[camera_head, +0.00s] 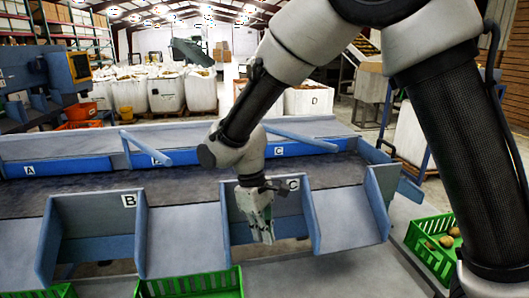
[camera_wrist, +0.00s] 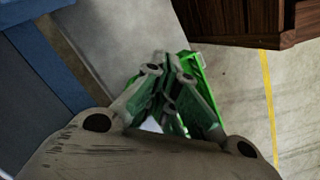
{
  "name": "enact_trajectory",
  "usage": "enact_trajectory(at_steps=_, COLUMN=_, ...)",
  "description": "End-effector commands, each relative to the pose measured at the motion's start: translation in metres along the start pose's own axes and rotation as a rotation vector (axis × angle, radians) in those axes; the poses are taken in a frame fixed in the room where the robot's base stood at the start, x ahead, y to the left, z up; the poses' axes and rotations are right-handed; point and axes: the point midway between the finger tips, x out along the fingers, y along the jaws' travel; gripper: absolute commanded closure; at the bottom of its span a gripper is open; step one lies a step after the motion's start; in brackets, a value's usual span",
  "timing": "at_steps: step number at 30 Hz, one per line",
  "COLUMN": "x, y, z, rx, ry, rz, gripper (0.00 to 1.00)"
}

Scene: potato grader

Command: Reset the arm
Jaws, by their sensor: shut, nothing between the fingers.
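My gripper (camera_head: 262,226) hangs at the end of my bent arm, in front of the chute marked C (camera_head: 292,184) in the head view. It points downward and its fingers are together with nothing between them. In the wrist view my gripper (camera_wrist: 172,80) shows closed fingers with green pads, in front of a green crate (camera_wrist: 198,72) that they partly hide.
The chute marked B (camera_head: 128,201) stands to the left of my gripper. Green crates stand at the front (camera_head: 190,285) and at the right, where one crate (camera_head: 420,243) holds potatoes. A brown wooden object (camera_wrist: 240,20) shows in the wrist view. White sacks (camera_head: 165,93) stand behind.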

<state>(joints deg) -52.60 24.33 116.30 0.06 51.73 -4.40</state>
Motion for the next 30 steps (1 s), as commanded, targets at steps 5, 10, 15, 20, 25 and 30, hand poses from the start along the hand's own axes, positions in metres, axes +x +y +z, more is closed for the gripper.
enact_trajectory(at_steps=5, x=-0.053, y=0.059, z=0.109, rx=0.238, ry=0.081, rz=-0.030, gripper=1.00)
enact_trajectory(at_steps=10, x=-0.078, y=0.088, z=0.212, rx=0.453, ry=0.176, rz=-0.043, gripper=1.00)
enact_trajectory(at_steps=15, x=-0.087, y=0.095, z=0.303, rx=0.659, ry=0.303, rz=-0.026, gripper=1.00)
enact_trajectory(at_steps=20, x=-0.097, y=0.095, z=0.363, rx=0.836, ry=0.440, rz=0.026, gripper=1.00)
enact_trajectory(at_steps=25, x=-0.116, y=0.099, z=0.399, rx=0.970, ry=0.549, rz=0.089, gripper=1.00)
enact_trajectory(at_steps=30, x=-0.115, y=0.101, z=0.407, rx=1.008, ry=0.550, rz=0.094, gripper=1.00)
